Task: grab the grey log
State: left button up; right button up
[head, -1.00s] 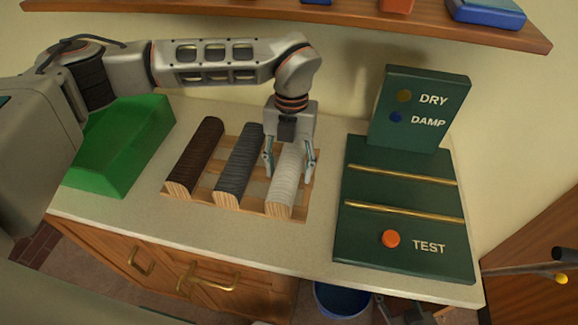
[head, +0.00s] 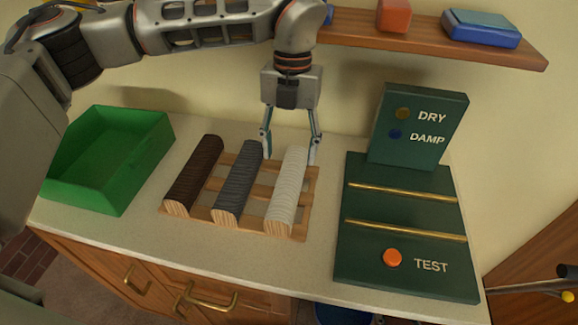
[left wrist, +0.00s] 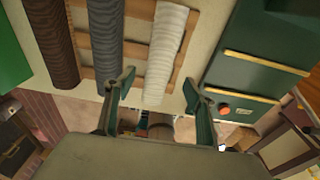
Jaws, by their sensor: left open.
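The grey log (head: 239,183) is dark and ridged with a pale cut end. It lies in the middle of a wooden rack (head: 292,236), between a dark brown log (head: 195,173) and a whitish log (head: 287,193). My left gripper (head: 290,157) is open and empty, raised above the far end of the whitish log, to the right of the grey log. In the left wrist view my open fingers (left wrist: 158,96) spread on either side of the whitish log's line (left wrist: 165,50); the grey log (left wrist: 106,30) is outside them, to the left. My right gripper is not visible.
A green open bin (head: 95,190) stands left of the rack. On the right is a dark green test board (head: 400,205) with brass bars, an orange button (head: 392,257) and an upright DRY/DAMP panel (head: 417,127). A shelf (head: 440,45) with blocks is behind the gripper.

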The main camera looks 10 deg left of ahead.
aim_at(229, 208)
jog(key=k, duration=1)
